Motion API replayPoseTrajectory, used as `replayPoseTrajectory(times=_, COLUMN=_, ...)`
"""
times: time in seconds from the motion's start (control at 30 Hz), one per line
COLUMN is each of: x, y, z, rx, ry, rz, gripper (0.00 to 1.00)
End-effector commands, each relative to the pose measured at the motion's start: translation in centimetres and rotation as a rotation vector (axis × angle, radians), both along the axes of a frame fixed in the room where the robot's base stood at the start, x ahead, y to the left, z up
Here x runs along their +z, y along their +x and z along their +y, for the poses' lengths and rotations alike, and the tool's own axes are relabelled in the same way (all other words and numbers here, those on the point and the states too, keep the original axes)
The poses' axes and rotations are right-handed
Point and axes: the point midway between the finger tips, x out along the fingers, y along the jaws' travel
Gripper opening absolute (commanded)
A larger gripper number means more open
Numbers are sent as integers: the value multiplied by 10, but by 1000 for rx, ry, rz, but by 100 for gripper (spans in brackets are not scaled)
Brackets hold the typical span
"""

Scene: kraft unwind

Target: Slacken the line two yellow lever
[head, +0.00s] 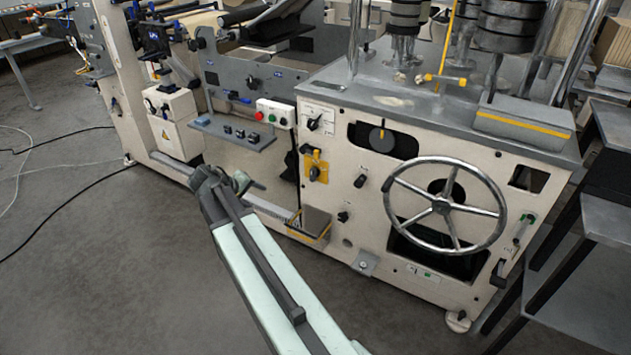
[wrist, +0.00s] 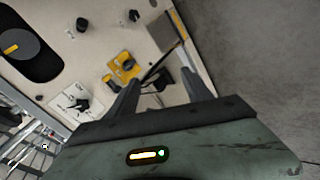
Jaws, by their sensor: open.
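A yellow plate (head: 316,165) with a small lever or knob on it is on the cream machine front, left of the handwheel. The yellow plate also shows in the wrist view (wrist: 123,67), beyond and slightly left of my fingers. A separate yellow lever (head: 445,80) lies on the machine's grey top, beside the roller stacks. I cannot tell from any label which one is line two. My gripper (head: 236,183) is left of the machine front and apart from it. In the wrist view my gripper (wrist: 160,88) is open, with nothing between its fingers.
A large metal handwheel (head: 443,207) stands out from the front on the right. A black dial (head: 382,140) and small black knobs surround the yellow plate. A button box (head: 275,113) sits to the left. The grey floor (head: 120,270) at left is open, with cables on it.

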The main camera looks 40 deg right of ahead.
Motion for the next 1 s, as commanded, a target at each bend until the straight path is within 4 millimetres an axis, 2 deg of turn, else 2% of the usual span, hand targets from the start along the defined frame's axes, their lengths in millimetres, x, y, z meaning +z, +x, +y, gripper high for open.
replayPoseTrajectory(times=0.03, x=-42, y=13, z=-41, rx=-6, ry=-97, rz=-10, gripper=58)
replayPoseTrajectory(times=0.1, x=-51, y=24, z=-94, rx=0, ry=-249, rz=-14, gripper=58)
replayPoseTrajectory(times=0.2, x=-61, y=35, z=-162, rx=23, ry=-456, rz=1, gripper=58)
replayPoseTrajectory(times=0.3, x=-65, y=42, z=-215, rx=55, ry=-631, rz=37, gripper=58)
replayPoseTrajectory(times=0.4, x=-65, y=47, z=-249, rx=88, ry=-759, rz=78, gripper=58)
replayPoseTrajectory(times=0.53, x=-61, y=50, z=-272, rx=117, ry=-851, rz=115, gripper=58)
replayPoseTrajectory(times=0.83, x=-53, y=51, z=-282, rx=124, ry=-875, rz=128, gripper=58)
replayPoseTrajectory(times=1.0, x=-53, y=58, z=-304, rx=122, ry=-873, rz=127, gripper=58)
